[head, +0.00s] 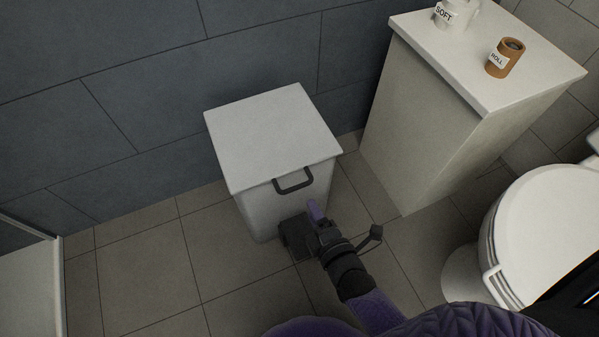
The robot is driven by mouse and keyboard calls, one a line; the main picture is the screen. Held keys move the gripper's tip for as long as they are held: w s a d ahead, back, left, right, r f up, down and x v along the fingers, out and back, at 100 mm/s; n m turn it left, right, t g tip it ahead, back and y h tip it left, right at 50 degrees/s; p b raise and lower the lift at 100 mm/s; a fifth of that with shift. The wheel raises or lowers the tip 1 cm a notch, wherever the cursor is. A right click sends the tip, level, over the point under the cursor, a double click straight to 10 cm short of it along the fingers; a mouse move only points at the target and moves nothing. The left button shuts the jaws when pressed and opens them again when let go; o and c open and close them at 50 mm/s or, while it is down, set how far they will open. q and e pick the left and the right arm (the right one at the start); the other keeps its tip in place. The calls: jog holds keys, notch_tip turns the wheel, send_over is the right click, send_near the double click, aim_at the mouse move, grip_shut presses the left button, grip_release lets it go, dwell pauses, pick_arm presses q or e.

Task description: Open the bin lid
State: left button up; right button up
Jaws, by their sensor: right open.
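The white bin (262,209) stands on the tiled floor against the dark wall. Its flat white lid (272,133) is closed. A dark grey handle (293,181) is fixed at the lid's front edge. My right gripper (303,222) comes in from the lower right and is in front of the bin, below the handle and apart from it. It is open, and nothing shows between its fingers. Its dark body hides part of the bin's lower front. My left gripper is not in view.
A white cabinet (424,125) stands right of the bin, with a white container labelled SOFT (452,14) and a brown ROLL tub (505,58) on top. A white toilet (545,230) is at the right. A white panel (28,285) stands at the left edge. Floor left of the bin is clear.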

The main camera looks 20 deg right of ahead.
aim_at(298, 185)
jog(key=b+x, duration=0.4)
jog(key=x, duration=0.4)
jog(key=shift+w+f+b, duration=0.15)
jog(key=shift+b, duration=0.2)
jog(key=shift+w, duration=0.25)
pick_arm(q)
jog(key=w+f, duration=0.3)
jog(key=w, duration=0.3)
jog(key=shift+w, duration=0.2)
pick_arm(e)
grip_shut()
